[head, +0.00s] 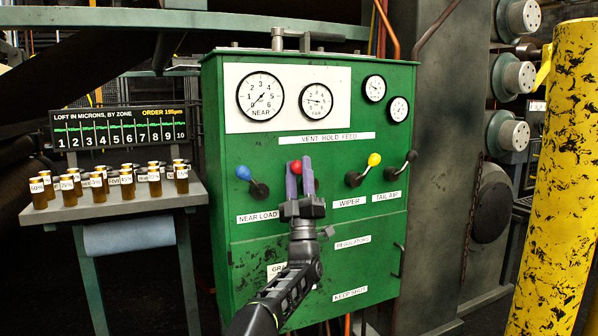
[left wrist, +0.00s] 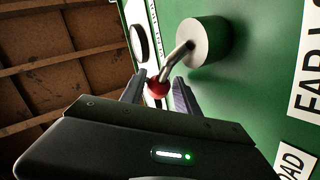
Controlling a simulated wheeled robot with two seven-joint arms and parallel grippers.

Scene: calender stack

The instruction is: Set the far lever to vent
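The far lever has a red knob (head: 296,167). The knob lies up and left of its hub, which is mostly hidden behind my gripper in the head view. My left gripper (head: 298,172) is at this lever with its fingers apart, one on each side of the knob. In the left wrist view the red knob (left wrist: 157,88) sits between the fingertips, and its bent metal stem runs to a round pale hub (left wrist: 205,42). I cannot tell whether a finger touches the knob. A VENT HOLD FEED strip (head: 326,138) is above the levers. My right gripper is not in view.
On the green cabinet (head: 330,225), a blue-knobbed lever (head: 243,172) is to the left; a yellow-knobbed lever (head: 374,159) and a black-knobbed lever (head: 411,156) are to the right. A shelf (head: 120,202) of amber bottles stands left. A yellow post (head: 560,180) stands right.

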